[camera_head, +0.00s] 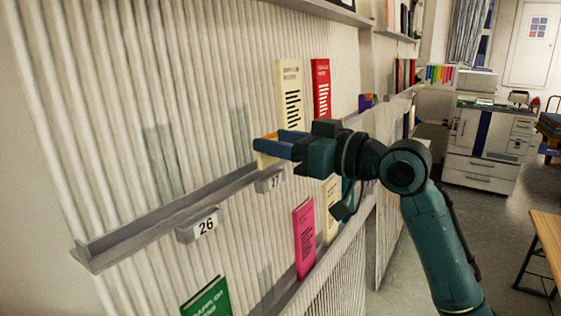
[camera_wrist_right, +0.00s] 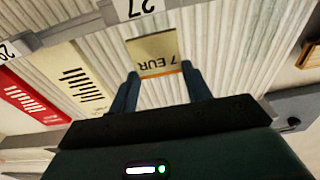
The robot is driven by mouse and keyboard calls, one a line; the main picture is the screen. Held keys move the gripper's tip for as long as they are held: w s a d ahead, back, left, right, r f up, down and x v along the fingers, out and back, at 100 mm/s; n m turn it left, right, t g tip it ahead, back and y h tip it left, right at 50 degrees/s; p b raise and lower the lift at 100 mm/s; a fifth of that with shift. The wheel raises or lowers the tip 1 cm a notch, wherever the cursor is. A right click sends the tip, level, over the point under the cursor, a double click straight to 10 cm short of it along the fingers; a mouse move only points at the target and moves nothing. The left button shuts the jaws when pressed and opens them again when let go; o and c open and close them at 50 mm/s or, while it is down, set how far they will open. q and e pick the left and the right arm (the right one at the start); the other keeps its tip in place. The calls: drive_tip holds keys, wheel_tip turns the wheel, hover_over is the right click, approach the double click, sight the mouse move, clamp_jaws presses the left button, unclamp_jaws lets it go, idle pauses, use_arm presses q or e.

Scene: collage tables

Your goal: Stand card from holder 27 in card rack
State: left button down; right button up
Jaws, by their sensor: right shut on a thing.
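My right gripper (camera_head: 268,147) is shut on a pale yellow card (camera_head: 264,161) at the wall ledge, just above the label 27 (camera_head: 270,182). In the right wrist view the card (camera_wrist_right: 154,54) shows upside down with "7 EUR" on it. Its edge is between the two fingertips (camera_wrist_right: 161,80), and the label 27 (camera_wrist_right: 136,8) is beyond it. I cannot tell whether the card still touches the ledge. My left gripper is not in view. No card rack can be made out for certain.
A cream card (camera_head: 289,92) and a red card (camera_head: 321,88) stand right of the gripper. A pink card (camera_head: 304,238) and a green card (camera_head: 208,299) stand below. A copier (camera_head: 485,140) and a wooden table (camera_head: 546,235) are at the right, with open floor between.

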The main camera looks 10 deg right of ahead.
sight(271, 159)
drive_tip(key=shift+f+p, duration=0.3)
drive_tip(key=shift+f, duration=1.25)
drive_tip(key=shift+f, duration=0.25)
drive_tip(key=o, duration=0.9)
